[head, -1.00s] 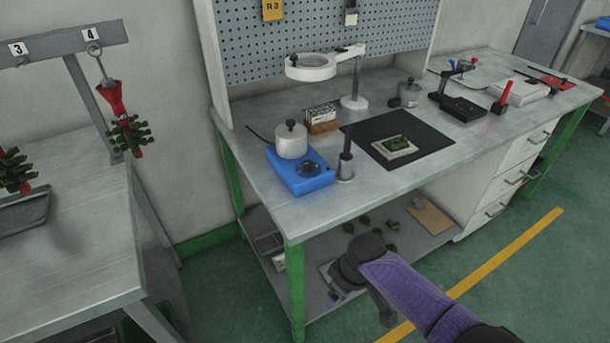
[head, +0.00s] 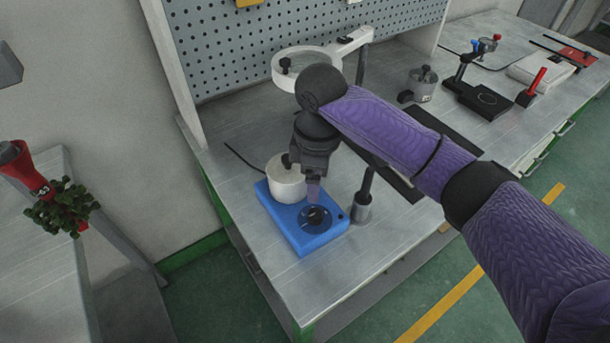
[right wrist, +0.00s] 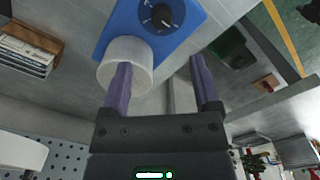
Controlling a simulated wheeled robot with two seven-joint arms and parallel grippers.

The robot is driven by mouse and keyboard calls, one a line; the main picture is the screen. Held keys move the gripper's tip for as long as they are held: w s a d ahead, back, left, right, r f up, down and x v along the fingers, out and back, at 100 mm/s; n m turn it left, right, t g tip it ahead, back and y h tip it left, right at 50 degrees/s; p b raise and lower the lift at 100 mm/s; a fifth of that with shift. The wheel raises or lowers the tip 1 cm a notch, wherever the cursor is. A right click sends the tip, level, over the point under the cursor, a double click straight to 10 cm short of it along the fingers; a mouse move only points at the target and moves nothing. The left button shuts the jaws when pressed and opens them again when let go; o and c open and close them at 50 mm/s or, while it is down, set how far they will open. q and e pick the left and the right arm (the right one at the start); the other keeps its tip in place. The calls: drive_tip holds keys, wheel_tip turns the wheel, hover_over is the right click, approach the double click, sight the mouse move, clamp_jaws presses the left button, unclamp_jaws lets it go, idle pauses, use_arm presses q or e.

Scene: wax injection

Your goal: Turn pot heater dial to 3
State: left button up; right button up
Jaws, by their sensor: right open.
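The blue pot heater (head: 305,238) sits on the metal bench near its left front corner. Its round black dial (head: 314,217) is on the top face, in front of the pale pot (head: 286,180). The dial also shows in the right wrist view (right wrist: 161,17), with light marks around it; its setting is too small to read. My right gripper (head: 313,192) hangs just above and behind the dial, pointing down. Its two purple fingers are apart and empty in the right wrist view (right wrist: 160,64), and the dial lies beyond their tips. My left gripper is out of view.
A dark upright tool in a metal holder (head: 362,208) stands close to the heater's right side. A ring lamp (head: 306,68) rises behind my right arm. A dark mat (head: 440,130) is partly hidden by the arm. Bare bench lies left of the heater.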

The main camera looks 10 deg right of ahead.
sight(315, 213)
wheel_tip(315, 213, down, 10)
drive_tip(key=b, duration=0.4)
drive_tip(key=shift+s+r, duration=0.15)
drive_tip(key=shift+r, duration=0.1)
drive_tip(key=shift+f, duration=0.2)
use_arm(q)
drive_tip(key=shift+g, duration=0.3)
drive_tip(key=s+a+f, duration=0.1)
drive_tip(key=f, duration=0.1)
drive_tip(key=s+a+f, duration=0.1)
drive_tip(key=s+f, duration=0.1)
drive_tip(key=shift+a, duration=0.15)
use_arm(e)
drive_tip(key=shift+c, duration=0.2)
clamp_jaws()
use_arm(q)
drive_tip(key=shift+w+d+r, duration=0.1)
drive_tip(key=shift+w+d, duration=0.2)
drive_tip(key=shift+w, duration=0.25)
use_arm(e)
drive_tip(key=shift+r, duration=0.1)
